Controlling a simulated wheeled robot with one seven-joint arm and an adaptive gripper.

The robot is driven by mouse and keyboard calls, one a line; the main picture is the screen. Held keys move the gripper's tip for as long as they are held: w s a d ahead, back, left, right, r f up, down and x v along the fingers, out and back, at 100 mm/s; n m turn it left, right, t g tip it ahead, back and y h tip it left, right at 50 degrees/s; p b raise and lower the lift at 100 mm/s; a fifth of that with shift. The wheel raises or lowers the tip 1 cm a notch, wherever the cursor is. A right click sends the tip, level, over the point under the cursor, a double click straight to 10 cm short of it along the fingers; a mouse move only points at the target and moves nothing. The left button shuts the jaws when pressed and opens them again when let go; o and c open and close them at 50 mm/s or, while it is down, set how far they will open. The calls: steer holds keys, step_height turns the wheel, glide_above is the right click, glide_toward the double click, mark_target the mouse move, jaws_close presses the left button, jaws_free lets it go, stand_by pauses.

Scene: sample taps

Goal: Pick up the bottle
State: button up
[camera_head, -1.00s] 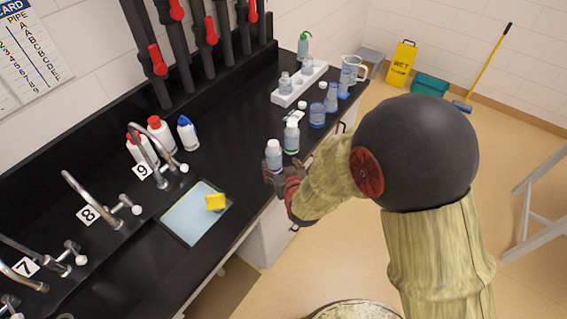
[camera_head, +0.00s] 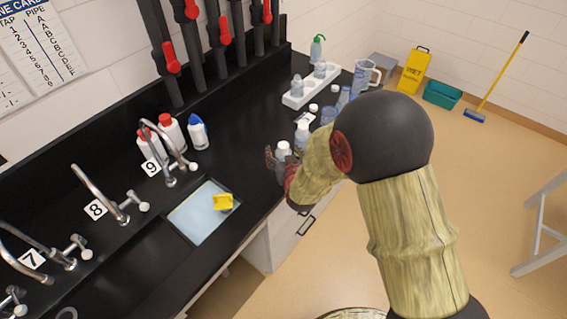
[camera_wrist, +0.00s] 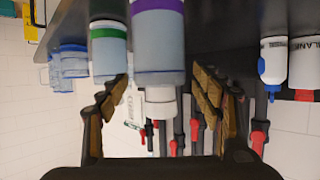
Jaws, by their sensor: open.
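A clear bottle with a white cap (camera_head: 283,148) stands on the black counter near its front edge. In the wrist view, which is upside down, this bottle (camera_wrist: 158,50) has a purple band and sits between the two fingers. My gripper (camera_head: 281,164) is open around it, with a finger on either side; it also shows in the wrist view (camera_wrist: 162,85). Gaps remain beside the bottle, so no grip shows. A second bottle with a green band (camera_wrist: 108,50) stands close beside it; it also shows in the head view (camera_head: 302,132). My arm hides part of the counter.
A white rack (camera_head: 312,88) and more glassware stand farther back along the counter. A sink (camera_head: 200,212) with a yellow sponge (camera_head: 223,202) lies left of my gripper. Taps and reagent bottles (camera_head: 172,132) line the back. Floor at right is mostly clear.

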steer(key=c, duration=0.3)
jaws_close()
stand_by(0.7)
